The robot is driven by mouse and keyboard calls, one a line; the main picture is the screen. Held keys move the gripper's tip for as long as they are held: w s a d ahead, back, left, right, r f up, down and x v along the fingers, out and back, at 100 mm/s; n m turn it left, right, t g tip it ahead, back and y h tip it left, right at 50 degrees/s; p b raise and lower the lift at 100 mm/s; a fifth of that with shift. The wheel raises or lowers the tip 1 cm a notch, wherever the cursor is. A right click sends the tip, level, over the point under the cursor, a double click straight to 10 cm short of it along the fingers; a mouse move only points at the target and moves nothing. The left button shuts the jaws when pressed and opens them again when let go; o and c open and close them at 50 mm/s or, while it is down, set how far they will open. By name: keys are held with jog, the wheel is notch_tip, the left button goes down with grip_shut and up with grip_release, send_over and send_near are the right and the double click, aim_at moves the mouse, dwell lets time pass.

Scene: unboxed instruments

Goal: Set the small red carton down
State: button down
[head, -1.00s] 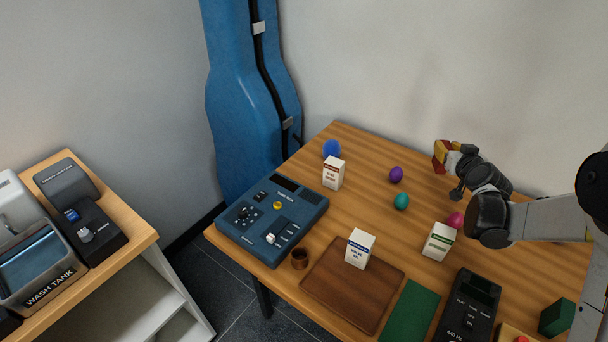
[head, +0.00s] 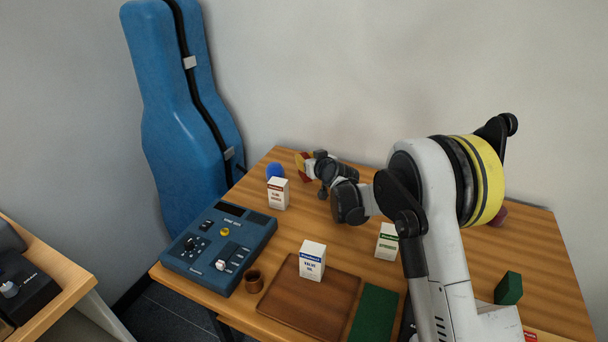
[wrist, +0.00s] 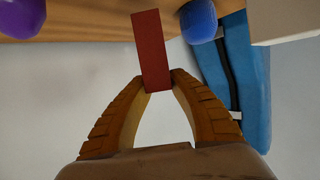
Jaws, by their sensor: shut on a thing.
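The small red carton (wrist: 151,50) is between the fingertips of my gripper (wrist: 158,82) in the wrist view, gripped near one end. In the head view my gripper (head: 303,165) is over the back left part of the wooden table (head: 520,240), with a bit of red showing at its yellow fingers. It is close to the blue ball and the white carton with red print. I cannot tell whether the red carton touches the table.
A blue ball (head: 275,171) and a white carton with red print (head: 278,194) stand left of my gripper. A blue device (head: 215,250), small brown cup (head: 254,281), brown tray (head: 335,315) and blue-print carton (head: 312,262) are nearer. A green-print carton (head: 387,242) stands beside my arm.

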notch_tip(320, 180, down, 4)
jog(key=shift+a+f+b, duration=0.15)
jog(key=shift+f+b, duration=0.05)
jog(key=shift+b, duration=1)
jog(key=shift+r, duration=0.15)
jog(key=c, duration=1.3)
grip_release()
jog(key=shift+o, duration=0.2)
